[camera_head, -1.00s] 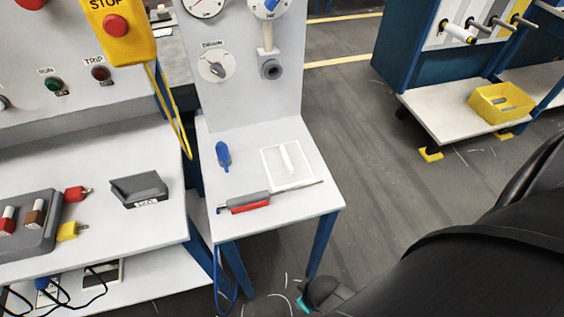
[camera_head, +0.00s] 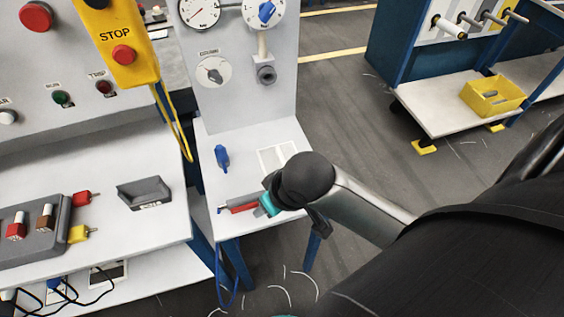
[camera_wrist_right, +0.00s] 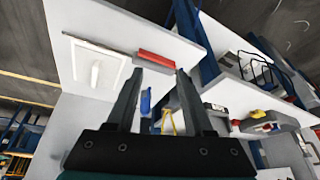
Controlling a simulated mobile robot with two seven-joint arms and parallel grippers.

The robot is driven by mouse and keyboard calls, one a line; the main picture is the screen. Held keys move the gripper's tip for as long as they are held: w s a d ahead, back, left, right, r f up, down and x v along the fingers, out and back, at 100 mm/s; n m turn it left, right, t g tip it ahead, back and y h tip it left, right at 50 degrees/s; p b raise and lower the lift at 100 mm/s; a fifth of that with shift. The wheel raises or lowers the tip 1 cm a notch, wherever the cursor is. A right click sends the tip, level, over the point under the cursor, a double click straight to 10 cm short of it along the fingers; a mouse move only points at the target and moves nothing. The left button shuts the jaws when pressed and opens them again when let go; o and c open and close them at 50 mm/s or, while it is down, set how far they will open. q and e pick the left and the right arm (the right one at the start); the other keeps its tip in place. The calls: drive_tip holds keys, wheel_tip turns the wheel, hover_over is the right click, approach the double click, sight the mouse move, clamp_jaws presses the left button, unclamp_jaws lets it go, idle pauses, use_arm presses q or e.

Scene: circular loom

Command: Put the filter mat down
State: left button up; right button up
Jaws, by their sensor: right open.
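A pale square with a white outline and a short white bar on it, which I take as the filter mat (camera_wrist_right: 82,62), lies flat on the small white shelf in the right wrist view. In the head view the filter mat (camera_head: 270,157) is partly hidden behind my right arm. My right gripper (camera_wrist_right: 158,72) is open, with nothing between its fingers. It is over the shelf and apart from the mat, which is left of the fingers in the wrist view. My left gripper is not in view.
A red and grey tool (camera_head: 240,208) lies near the shelf's (camera_head: 208,180) front, close to my right wrist. A blue object (camera_head: 222,157) stands behind it. A grey tray (camera_head: 144,193) is on the left bench. A yellow bin (camera_head: 493,96) sits on the far right cart.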

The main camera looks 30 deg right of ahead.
drive_tip(key=w+d+r+m+h, duration=0.1)
drive_tip(key=w+d+r+m, duration=0.1)
drive_tip(key=w+d, duration=0.35)
drive_tip(key=m+h, duration=0.1)
drive_tip(key=m, duration=0.1)
approach(282, 158)
drive_tip(key=b+x, duration=0.2)
drive_tip(key=x, duration=0.2)
drive_tip(key=shift+s+a+b, duration=0.2)
drive_tip(key=shift+s+b, duration=0.05)
drive_tip(key=shift+b, duration=0.05)
drive_tip(key=shift+b+x, duration=0.85)
drive_tip(key=shift+x, duration=1.75)
drive_tip(key=shift+w+d+r, duration=0.1)
drive_tip(key=shift+w+d, duration=0.1)
clamp_jaws()
